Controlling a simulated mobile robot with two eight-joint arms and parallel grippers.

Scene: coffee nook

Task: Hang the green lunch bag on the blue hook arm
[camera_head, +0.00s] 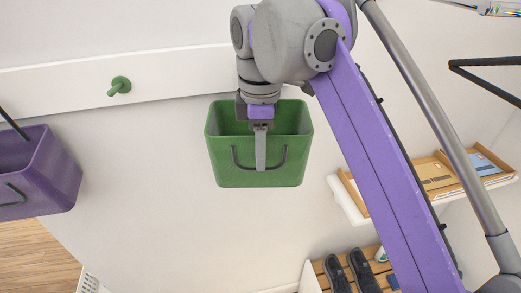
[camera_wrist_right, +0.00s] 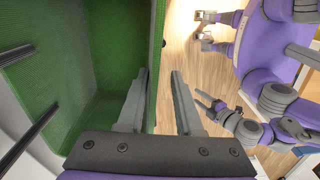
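The green lunch bag (camera_head: 225,172) is upright and open-topped against the white wall, with a dark handle on its front. My right gripper (camera_head: 261,168) is at its front wall, one finger inside the bag and one outside. In the right wrist view the fingers (camera_wrist_right: 161,75) stand apart on either side of the green wall (camera_wrist_right: 155,60), with a gap outside it. Dark bars (camera_wrist_right: 35,135) show at the bag's far side; what they hang from is out of view. I see no blue hook arm; my arm covers part of the rail. My left gripper (camera_wrist_right: 203,101) looks open and empty, away from the bag.
A green peg (camera_head: 120,86) sticks out of the white rail (camera_head: 60,88) to the left. A purple bag (camera_head: 45,175) hangs at the far left. A shelf with trays (camera_head: 440,178) is at the right, and dark shoes (camera_head: 362,270) stand on a slatted rack below.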

